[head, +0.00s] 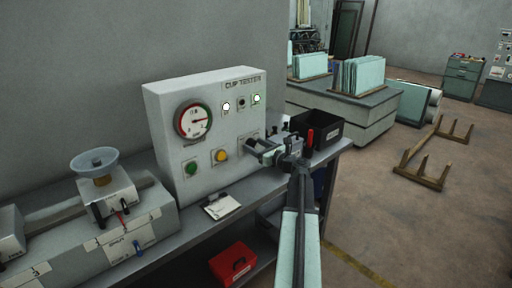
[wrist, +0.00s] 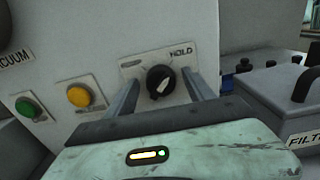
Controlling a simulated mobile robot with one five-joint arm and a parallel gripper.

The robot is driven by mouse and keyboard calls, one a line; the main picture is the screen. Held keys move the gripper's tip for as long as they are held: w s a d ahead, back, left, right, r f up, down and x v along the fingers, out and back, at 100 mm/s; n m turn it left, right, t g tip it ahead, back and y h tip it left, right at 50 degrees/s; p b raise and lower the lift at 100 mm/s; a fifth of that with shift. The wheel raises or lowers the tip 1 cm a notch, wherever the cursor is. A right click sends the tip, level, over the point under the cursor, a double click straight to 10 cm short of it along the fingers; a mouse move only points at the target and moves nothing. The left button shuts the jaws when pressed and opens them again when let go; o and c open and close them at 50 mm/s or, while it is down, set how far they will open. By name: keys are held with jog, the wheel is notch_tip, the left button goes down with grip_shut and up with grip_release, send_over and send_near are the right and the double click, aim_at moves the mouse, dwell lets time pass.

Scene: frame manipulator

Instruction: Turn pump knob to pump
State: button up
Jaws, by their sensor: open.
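The pump knob (wrist: 160,80) is a round black knob with a white pointer, on a light plate on the panel front. The word HOLD shows at its upper right, and the pointer is tilted toward the upper right. My gripper (wrist: 160,90) is open in the wrist view, with one finger on each side of the knob; I cannot tell if the fingers touch it.
A yellow button (head: 220,155) and a green button (head: 191,168) sit left of the knob. A gauge (head: 194,120) is above them. A black bin (head: 325,128) stands right of the panel. A clipboard (head: 222,207) lies on the bench.

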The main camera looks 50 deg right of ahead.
jog(key=c, duration=1.3)
jog(key=shift+a, duration=0.1)
grip_shut()
jog(key=shift+n, duration=0.3)
jog(key=n, duration=0.9)
jog(key=shift+a, duration=0.1)
jog(key=n, duration=0.4)
jog(key=shift+f, duration=0.1)
jog(key=shift+f+n, duration=0.1)
jog(key=shift+n, duration=2)
